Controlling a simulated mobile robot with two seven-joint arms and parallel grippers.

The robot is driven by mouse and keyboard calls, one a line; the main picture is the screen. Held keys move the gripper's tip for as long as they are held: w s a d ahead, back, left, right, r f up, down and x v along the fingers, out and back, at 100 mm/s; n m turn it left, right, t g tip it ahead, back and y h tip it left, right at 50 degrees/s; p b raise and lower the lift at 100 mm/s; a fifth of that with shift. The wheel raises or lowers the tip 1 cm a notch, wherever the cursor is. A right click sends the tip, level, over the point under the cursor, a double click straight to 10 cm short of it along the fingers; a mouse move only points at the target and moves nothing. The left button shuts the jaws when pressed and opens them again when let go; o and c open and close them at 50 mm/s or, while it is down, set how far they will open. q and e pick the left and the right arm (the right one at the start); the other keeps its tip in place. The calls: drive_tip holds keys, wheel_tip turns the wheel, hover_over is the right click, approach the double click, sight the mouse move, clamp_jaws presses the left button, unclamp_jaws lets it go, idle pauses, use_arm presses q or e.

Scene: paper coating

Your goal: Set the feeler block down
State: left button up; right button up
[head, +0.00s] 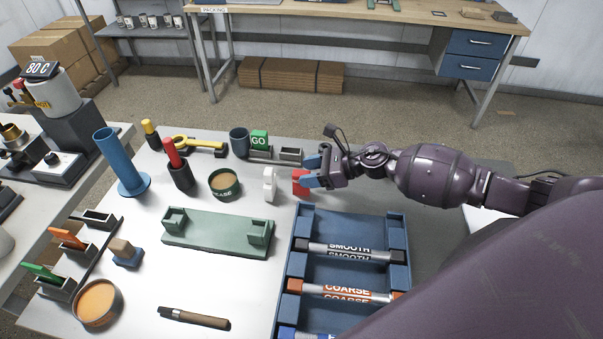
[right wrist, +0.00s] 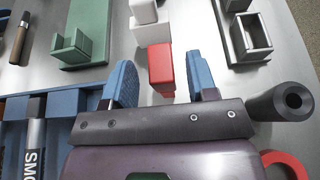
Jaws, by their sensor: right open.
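A small red block (head: 301,183), which I take to be the feeler block, stands on the white tabletop beside a white stepped block (head: 269,185). My right gripper (head: 313,171) is open at the red block. In the right wrist view the red block (right wrist: 161,70) shows between the two blue fingers of the gripper (right wrist: 163,80), with a gap on each side. The white block (right wrist: 150,25) is just beyond it; I cannot tell whether they touch. A grey holder has a green GO block (head: 259,140) and an empty socket (head: 290,154). My left gripper is out of view.
A green cradle (head: 217,236) and a blue rack (head: 299,244) with labelled rods lie nearer. A grease tin (head: 224,184), a red-topped marker cup (head: 180,172) and a blue tube (head: 120,160) stand to the left.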

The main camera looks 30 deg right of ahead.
drive_tip(key=b+v, duration=0.1)
drive_tip(key=v, duration=0.8)
drive_tip(key=shift+s+d, duration=0.15)
drive_tip(key=shift+s, duration=0.05)
